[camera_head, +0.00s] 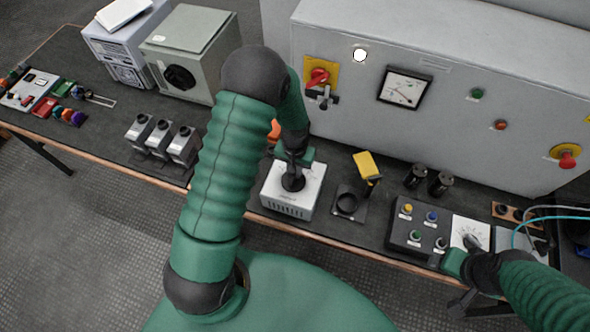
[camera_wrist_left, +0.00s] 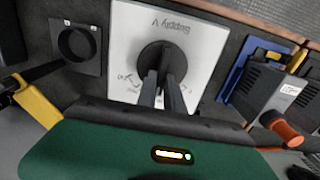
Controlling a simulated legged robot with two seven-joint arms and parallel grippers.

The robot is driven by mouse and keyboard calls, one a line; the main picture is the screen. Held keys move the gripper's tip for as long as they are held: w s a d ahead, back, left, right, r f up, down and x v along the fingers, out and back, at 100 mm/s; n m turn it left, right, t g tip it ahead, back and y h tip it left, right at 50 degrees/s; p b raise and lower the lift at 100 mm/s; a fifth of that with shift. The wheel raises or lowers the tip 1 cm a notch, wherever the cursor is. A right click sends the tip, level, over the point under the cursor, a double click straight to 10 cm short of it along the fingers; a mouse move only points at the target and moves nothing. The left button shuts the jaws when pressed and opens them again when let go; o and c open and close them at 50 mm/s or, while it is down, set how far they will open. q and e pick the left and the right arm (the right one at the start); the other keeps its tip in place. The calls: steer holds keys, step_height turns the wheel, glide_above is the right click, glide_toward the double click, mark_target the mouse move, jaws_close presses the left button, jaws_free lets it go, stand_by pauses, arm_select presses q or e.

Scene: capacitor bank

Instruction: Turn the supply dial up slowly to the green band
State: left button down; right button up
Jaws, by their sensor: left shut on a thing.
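The supply dial is a round black knob on a white box (camera_head: 290,202) on the bench, below my left arm. In the left wrist view the dial (camera_wrist_left: 155,55) sits on a white plate (camera_wrist_left: 200,20) marked "Supply V". My left gripper (camera_head: 293,170) points down and is shut on the dial. Its two fingers (camera_wrist_left: 162,85) reach the knob in the wrist view. The fingers partly hide the scale, so I cannot read the setting.
A black ring holder (camera_head: 347,203) and a yellow-handled tool (camera_head: 367,166) stand right of the box. A button box (camera_head: 418,228) is farther right. Three small grey units (camera_head: 160,138) stand at left. A red switch (camera_head: 318,76) is on the cabinet (camera_head: 450,50).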

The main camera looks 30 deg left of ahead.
arm_select(q)
steer(key=shift+w+r, duration=0.1)
steer(key=shift+w, duration=0.05)
steer(key=c, duration=1.5)
jaws_free()
steer(key=shift+o, duration=0.2)
step_height(320, 180, up, 17)
steer(key=shift+b, duration=0.45)
steer(key=shift+f, duration=0.2)
